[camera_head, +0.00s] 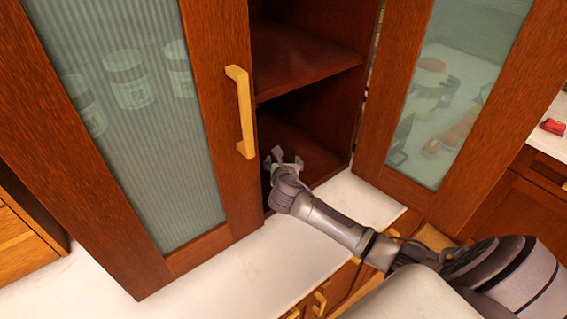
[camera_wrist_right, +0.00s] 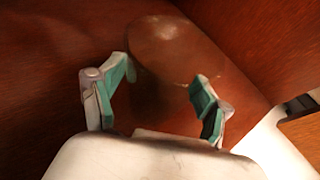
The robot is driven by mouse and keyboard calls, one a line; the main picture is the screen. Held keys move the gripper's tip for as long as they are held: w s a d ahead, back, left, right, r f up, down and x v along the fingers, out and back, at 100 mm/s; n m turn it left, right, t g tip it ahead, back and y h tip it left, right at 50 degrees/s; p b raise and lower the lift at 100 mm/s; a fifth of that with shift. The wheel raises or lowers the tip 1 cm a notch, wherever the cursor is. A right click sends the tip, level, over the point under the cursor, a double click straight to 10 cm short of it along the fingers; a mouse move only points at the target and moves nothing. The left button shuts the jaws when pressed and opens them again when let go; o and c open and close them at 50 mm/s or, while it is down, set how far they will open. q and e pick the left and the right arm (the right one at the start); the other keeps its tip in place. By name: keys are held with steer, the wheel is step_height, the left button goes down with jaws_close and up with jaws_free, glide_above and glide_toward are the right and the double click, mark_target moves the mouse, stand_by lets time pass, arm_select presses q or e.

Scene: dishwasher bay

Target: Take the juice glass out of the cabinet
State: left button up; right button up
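The cabinet (camera_head: 310,60) stands open, and its interior shows dark red-brown wood. My right gripper (camera_head: 283,160) reaches into its lower compartment, below the shelf. In the right wrist view a see-through rounded shape (camera_wrist_right: 168,45), which looks like the juice glass, lies just ahead of and between the fingertips. My right gripper (camera_wrist_right: 161,72) shows open there, with its two fingers apart. I cannot tell whether a finger touches the glass. In the head view I cannot make out the glass; the gripper and the dark interior obscure it. My left gripper is not in view.
A glazed door (camera_head: 130,110) with a yellow handle (camera_head: 242,112) stands left of the opening, with jars faintly visible through it. Another glazed door (camera_head: 450,85) stands to the right. The white counter (camera_head: 265,262) below is clear. A small red object (camera_head: 553,126) lies far right.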

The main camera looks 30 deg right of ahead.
steer(key=c, duration=0.8)
steer(key=shift+c, duration=0.4)
steer(key=shift+r, duration=0.15)
